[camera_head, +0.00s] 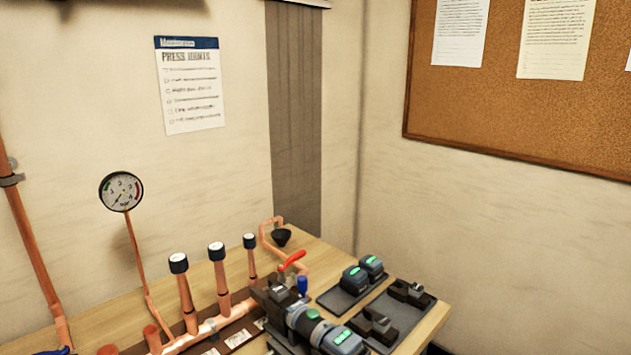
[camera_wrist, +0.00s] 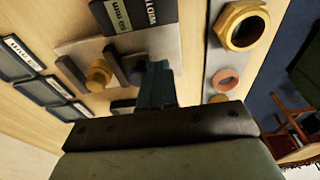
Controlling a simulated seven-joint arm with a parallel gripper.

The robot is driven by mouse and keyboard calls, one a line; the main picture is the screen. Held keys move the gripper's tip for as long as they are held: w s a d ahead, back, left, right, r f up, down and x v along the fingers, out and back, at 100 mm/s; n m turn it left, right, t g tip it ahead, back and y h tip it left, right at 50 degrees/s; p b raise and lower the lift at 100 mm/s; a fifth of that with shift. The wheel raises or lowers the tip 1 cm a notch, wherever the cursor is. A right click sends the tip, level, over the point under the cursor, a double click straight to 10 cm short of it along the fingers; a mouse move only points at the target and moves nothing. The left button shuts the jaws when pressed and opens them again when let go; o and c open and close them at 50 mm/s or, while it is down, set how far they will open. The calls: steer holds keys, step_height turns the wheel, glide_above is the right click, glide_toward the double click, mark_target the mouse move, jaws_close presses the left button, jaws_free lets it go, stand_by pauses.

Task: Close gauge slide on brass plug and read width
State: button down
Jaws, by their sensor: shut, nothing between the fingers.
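In the wrist view a brass plug (camera_wrist: 98,73) sits on the gauge's pale metal plate (camera_wrist: 90,46). It lies between two dark upright bars, a left bar (camera_wrist: 70,71) and a right bar (camera_wrist: 116,66). My gripper (camera_wrist: 154,84) is shut and empty, pointing down just right of the right bar. A small dark part (camera_wrist: 137,72) lies between that bar and my fingers; I cannot tell whether they touch it. The dark gauge display (camera_wrist: 128,14) is marked WIDTH and shows a figure in mm, seemingly 60. The gripper and gauge do not show in the head view.
Several dark tiles with mm labels (camera_wrist: 28,55) lie to the left. A grey strip (camera_wrist: 212,60) at right carries a large brass hex ring (camera_wrist: 243,25) and a copper ring (camera_wrist: 228,80). The head view shows a bench with a copper manifold (camera_head: 205,328), press tool (camera_head: 305,322) and batteries (camera_head: 355,279).

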steer(key=shift+w+a, duration=0.85)
steer(key=shift+a, duration=0.05)
stand_by(0.9)
steer(key=shift+s+d, duration=0.15)
steer(key=shift+d, duration=0.05)
steer(key=shift+s+d, duration=0.25)
steer(key=shift+s, duration=0.05)
steer(key=shift+r, duration=0.1)
stand_by(0.4)
steer(key=shift+r, duration=3.4)
